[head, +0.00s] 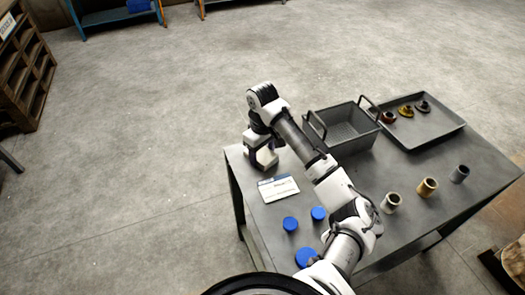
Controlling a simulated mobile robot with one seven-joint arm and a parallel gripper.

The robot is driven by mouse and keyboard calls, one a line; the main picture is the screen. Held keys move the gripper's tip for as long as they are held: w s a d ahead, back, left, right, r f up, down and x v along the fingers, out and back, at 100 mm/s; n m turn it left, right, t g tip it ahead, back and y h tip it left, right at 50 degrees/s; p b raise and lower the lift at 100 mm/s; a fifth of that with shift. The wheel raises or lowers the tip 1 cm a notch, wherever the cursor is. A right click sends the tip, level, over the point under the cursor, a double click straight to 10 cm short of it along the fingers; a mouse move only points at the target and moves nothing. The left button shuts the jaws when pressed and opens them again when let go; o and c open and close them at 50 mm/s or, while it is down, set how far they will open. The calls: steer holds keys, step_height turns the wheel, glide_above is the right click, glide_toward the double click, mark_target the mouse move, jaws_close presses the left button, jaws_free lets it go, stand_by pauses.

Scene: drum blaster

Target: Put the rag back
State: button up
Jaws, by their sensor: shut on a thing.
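My gripper (265,162) points down at the far left corner of the metal table (235,165), at the end of my white and grey arm. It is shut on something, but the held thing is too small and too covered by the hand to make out. I cannot clearly identify a rag in this view. A blue item (139,5) rests on a blue-framed bench (105,17) at the top edge; I cannot tell whether it is cloth.
A wire-handled grey basket (345,130) and a tray (440,128) with several small metal parts stand at the back. A white card (278,188), blue round caps (290,224) and three cylinders (427,187) are on the table. A wooden shelf (22,70) stands left.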

steer(key=o, duration=0.9)
